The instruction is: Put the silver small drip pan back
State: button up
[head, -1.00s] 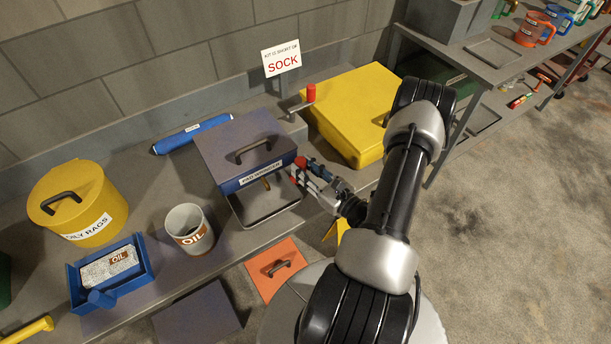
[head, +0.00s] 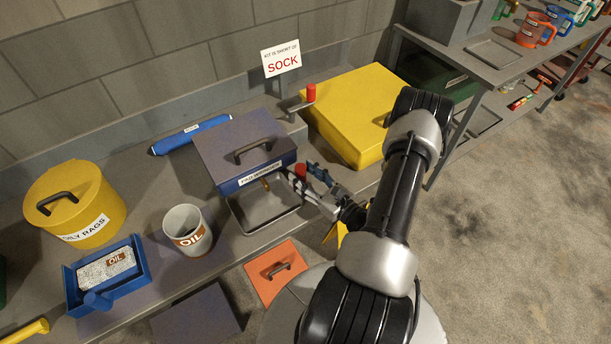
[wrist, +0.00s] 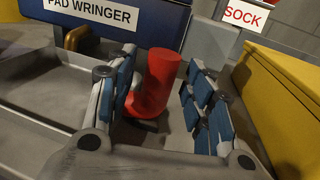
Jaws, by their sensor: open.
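A silver-grey shallow pan (head: 266,207) sits on the bench under the front of the blue box labelled PAD WRINGER (head: 246,150). In the wrist view the pan (wrist: 38,120) shows at the left, partly cut off. My gripper (head: 309,174) is at the right of the wringer, to the right of the pan and apart from it. In the wrist view my gripper (wrist: 150,85) is open, with its blue-padded fingers on either side of a red upright knob (wrist: 157,82). I see a gap at the right finger; contact at the left is unclear.
A yellow box (head: 355,112) stands close at the right. A crank with a red knob (head: 311,93) is behind. An OIL can (head: 188,230), blue tray (head: 108,276) and OILY RAGS bin (head: 75,203) stand left. Another shallow tray (head: 494,54) is on the far bench.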

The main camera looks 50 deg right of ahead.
jog(key=shift+r+p, duration=0.25)
jog(key=shift+p, duration=0.05)
jog(key=s+p, duration=0.1)
jog(key=s, duration=1.1)
jog(key=shift+a, duration=0.2)
jog(key=shift+f, duration=0.1)
